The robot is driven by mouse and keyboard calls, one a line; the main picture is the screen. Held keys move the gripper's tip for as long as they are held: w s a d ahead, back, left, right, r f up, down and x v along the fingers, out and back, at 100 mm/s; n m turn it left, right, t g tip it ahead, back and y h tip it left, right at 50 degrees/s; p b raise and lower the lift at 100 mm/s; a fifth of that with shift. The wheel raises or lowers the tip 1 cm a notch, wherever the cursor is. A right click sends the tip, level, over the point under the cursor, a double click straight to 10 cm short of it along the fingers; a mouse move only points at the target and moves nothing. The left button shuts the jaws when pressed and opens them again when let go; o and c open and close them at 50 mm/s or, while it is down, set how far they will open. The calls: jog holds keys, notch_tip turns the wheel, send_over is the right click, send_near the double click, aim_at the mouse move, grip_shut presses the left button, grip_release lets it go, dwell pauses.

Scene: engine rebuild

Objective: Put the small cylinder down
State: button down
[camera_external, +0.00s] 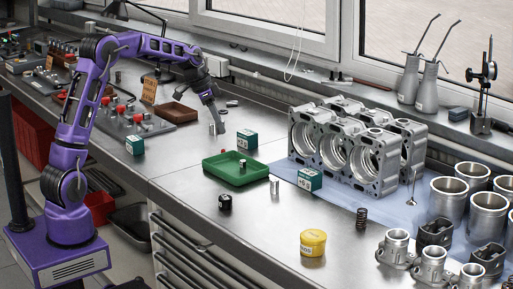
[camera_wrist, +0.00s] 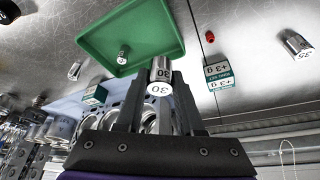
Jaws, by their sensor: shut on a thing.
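My gripper (camera_external: 217,122) is over the steel bench beyond the green tray, fingers pointing down. In the wrist view, its dark fingers (camera_wrist: 158,100) are shut on a small silver cylinder (camera_wrist: 160,72) marked 30. From outside, I cannot tell whether the held cylinder touches the bench. Another small cylinder (camera_wrist: 123,54) stands in the green tray (camera_external: 212,167). One more stands on the bench (camera_external: 274,186) right of the tray.
The engine block (camera_external: 345,145) stands on a blue mat at the right. A brown tray (camera_external: 179,112) lies to the left. Bare bench lies left of the green tray.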

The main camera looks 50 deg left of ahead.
jog(key=d, duration=0.4)
send_over(232, 169)
jog(key=s+a, duration=0.1)
jog(key=shift+m, duration=0.4)
notch_tip(232, 169, down, 5)
jog(key=shift+r+b, duration=0.1)
jog(key=shift+b, duration=0.35)
jog(key=shift+a+f+b, duration=0.1)
jog(key=shift+f+b, duration=0.3)
jog(key=shift+f, duration=2.15)
jog(key=shift+f, duration=0.15)
jog(key=c, duration=0.5)
grip_release()
